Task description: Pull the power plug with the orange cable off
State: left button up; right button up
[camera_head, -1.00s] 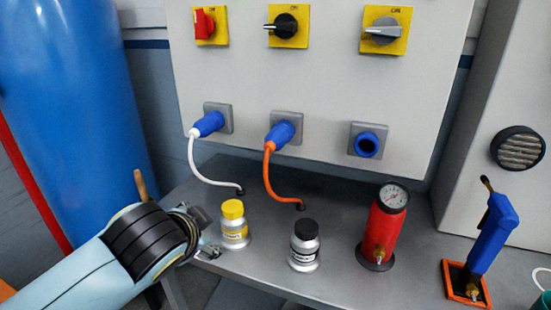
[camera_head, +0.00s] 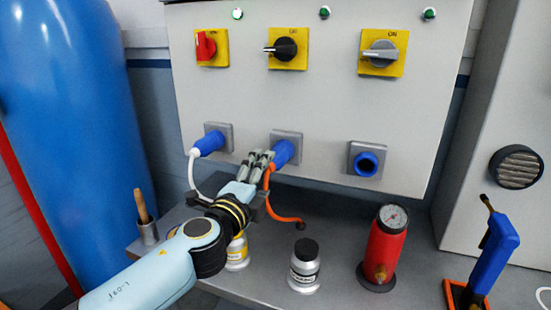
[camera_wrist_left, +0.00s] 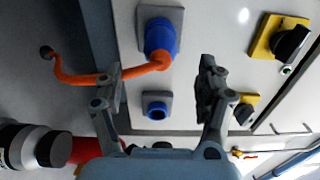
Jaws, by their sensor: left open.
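The blue power plug (camera_head: 284,152) with the orange cable (camera_head: 267,192) sits in the middle socket of the grey panel. The cable hangs from it down to the bench top. My left gripper (camera_head: 262,157) is just left of this plug. In the left wrist view my left gripper (camera_wrist_left: 160,78) is open and empty, and the blue plug (camera_wrist_left: 160,38) shows beyond and between its fingertips, with the orange cable (camera_wrist_left: 85,78) running left behind one finger. I cannot tell from the head view whether a finger touches the plug. My right gripper is not in view.
A blue plug with a white cable (camera_head: 208,143) is in the left socket. The right socket (camera_head: 366,161) is empty. Below the arm stands a yellow-capped bottle (camera_head: 237,252); a black-capped bottle (camera_head: 305,267) and red gauge cylinder (camera_head: 383,250) stand to the right.

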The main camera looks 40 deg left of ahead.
aim_at(274, 161)
pick_arm(q)
jog(key=shift+w, duration=0.1)
jog(key=shift+b+x, duration=0.35)
jog(key=shift+x, duration=4.05)
jog(key=shift+a, duration=0.1)
jog(key=shift+c, duration=0.4)
grip_shut()
jog(key=shift+v, duration=3.05)
